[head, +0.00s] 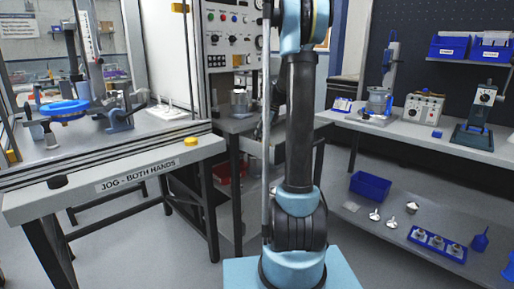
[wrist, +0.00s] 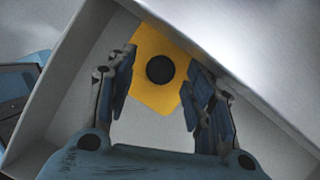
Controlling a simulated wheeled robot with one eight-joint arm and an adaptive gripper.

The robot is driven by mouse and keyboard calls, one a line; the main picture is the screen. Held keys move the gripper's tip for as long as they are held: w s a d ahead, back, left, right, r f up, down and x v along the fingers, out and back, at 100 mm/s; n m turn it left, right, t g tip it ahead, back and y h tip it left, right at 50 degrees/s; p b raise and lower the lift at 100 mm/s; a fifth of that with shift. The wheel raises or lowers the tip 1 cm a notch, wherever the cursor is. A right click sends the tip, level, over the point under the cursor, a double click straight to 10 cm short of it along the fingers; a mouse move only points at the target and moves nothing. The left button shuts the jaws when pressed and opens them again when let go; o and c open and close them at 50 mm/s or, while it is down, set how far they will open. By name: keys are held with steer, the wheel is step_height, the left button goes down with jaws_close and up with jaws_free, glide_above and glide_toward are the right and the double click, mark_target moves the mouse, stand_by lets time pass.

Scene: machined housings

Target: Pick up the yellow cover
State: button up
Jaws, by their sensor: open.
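The yellow cover (wrist: 152,94) shows in the wrist view as a flat, angular yellow piece with a dark round spot (wrist: 160,69) near its middle. My gripper (wrist: 160,84) is open, with one dark finger on each side of the cover. The right finger overlaps the cover's edge in the picture; I cannot tell whether either finger touches it. The cover's upper right is cut off by a pale slanted surface (wrist: 240,35). In the head view I can make out neither the cover nor my gripper.
Pale walls (wrist: 75,75) run close to the fingers on both sides. In the head view a bench marked "JOG - BOTH HANDS" (head: 135,177) stands left. On the right, a bench (head: 420,135) sits above a shelf (head: 400,226) holding a blue bin (head: 370,187) and a blue tray (head: 437,245).

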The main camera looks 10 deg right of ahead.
steer(key=shift+x, duration=0.8)
jaws_close()
steer(key=shift+r, duration=0.1)
